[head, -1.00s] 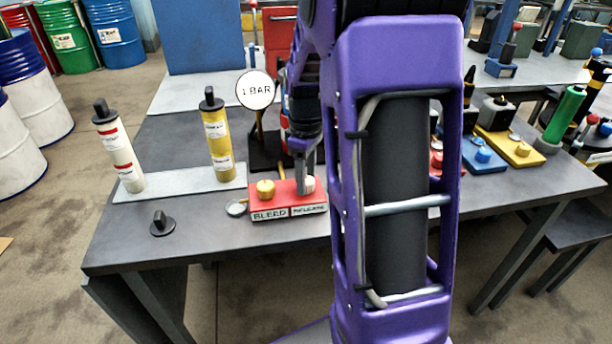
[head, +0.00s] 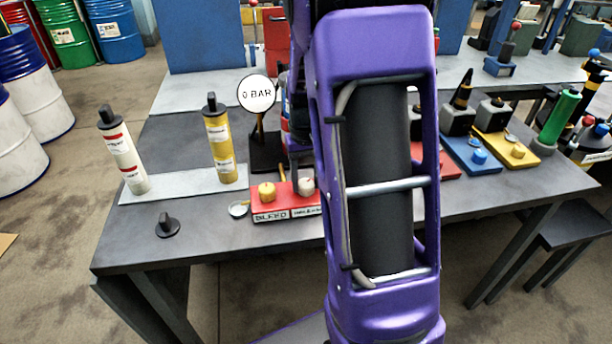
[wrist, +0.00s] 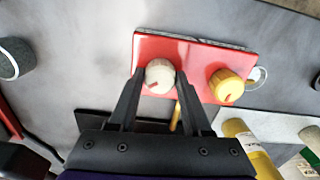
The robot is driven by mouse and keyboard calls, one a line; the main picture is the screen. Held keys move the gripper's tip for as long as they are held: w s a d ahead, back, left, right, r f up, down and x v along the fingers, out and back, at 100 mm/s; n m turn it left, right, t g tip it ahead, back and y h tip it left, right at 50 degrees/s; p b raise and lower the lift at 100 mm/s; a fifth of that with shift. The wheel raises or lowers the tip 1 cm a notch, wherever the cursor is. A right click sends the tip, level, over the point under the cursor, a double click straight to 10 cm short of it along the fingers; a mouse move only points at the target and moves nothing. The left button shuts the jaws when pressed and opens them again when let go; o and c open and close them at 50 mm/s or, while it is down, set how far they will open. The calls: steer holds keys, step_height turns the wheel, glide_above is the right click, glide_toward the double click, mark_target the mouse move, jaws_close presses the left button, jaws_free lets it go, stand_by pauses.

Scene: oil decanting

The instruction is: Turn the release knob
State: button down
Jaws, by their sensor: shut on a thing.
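The white release knob (wrist: 159,76) sits on the red block (wrist: 182,48), with a dark red mark on its face. In the head view the knob (head: 306,185) shows above the right-hand label, which is partly hidden by my arm. My gripper (wrist: 157,73) is shut on the release knob, one finger on each side. The yellow bleed knob (wrist: 226,86) stands beside it on the same block, clear of the fingers. The round gauge sign (head: 257,94) reads 0 BAR.
A yellow cylinder (head: 219,140) and a white cylinder (head: 122,152) stand on a light plate to the left. A black knob (head: 167,224) lies on the table's front left. A small round dish (head: 239,209) is beside the block. Blue and yellow bases stand at right.

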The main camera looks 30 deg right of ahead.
mark_target(306, 182)
steer(key=m+p, duration=0.1)
steer(key=m, duration=0.3)
steer(key=shift+r+p, duration=0.1)
steer(key=shift+p, duration=0.2)
steer(key=shift+m+p, duration=0.5)
steer(key=shift+m, duration=1.1)
steer(key=shift+c, duration=1.7)
jaws_free()
step_height(306, 182, up, 17)
steer(key=p, duration=0.2)
steer(key=shift+r, duration=0.15)
